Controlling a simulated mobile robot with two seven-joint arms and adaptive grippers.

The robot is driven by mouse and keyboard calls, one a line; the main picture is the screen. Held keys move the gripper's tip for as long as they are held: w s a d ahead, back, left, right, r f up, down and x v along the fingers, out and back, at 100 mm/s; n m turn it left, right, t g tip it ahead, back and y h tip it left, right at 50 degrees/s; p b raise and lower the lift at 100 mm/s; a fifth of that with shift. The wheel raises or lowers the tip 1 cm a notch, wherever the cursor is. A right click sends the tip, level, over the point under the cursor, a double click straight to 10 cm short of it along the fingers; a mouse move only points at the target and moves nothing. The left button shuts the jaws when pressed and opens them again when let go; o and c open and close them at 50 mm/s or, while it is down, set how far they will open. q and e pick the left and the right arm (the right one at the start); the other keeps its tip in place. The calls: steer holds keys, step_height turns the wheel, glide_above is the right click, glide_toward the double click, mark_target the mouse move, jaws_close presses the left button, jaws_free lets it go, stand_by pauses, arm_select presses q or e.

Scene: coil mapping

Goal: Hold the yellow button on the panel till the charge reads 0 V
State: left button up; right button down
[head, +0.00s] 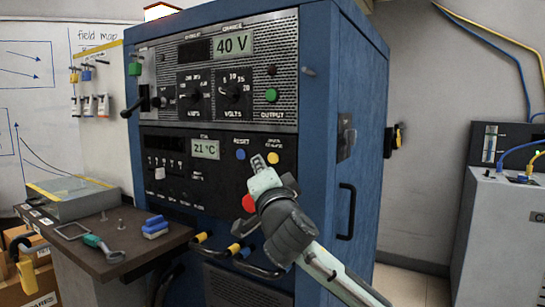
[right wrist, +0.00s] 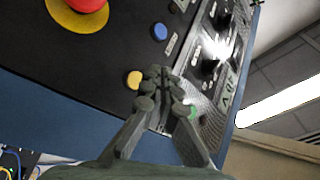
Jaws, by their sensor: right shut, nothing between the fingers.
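The yellow button (head: 273,158) sits on the dark lower panel of the blue cabinet. It also shows in the right wrist view (right wrist: 134,79), uncovered. The charge display (head: 232,43) at the cabinet's top reads 40 V. My right gripper (head: 258,163) is shut and empty, its fingertips just left of the yellow button in the head view. In the right wrist view the closed fingertips (right wrist: 157,80) appear beside the button, not over it. I cannot tell how far they are from the panel. My left gripper is not in view.
A blue button (head: 240,154) and a red emergency button (head: 249,203) are near the fingers. A green output button (head: 271,95) is above.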

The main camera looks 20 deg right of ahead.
mark_target(273, 158)
steer(key=shift+w+d, duration=0.75)
steer(key=shift+d, duration=0.2)
arm_select(q)
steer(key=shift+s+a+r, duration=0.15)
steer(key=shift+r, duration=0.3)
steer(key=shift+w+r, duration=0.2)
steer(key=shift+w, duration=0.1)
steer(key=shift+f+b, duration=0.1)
steer(key=shift+b, duration=0.2)
arm_select(e)
steer(key=shift+w+d, duration=0.1)
steer(key=shift+d, duration=0.05)
steer(key=shift+w+d, duration=0.2)
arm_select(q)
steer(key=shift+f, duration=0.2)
arm_select(e)
steer(key=shift+w+d, duration=0.2)
steer(key=shift+d, duration=0.15)
stand_by(1.4)
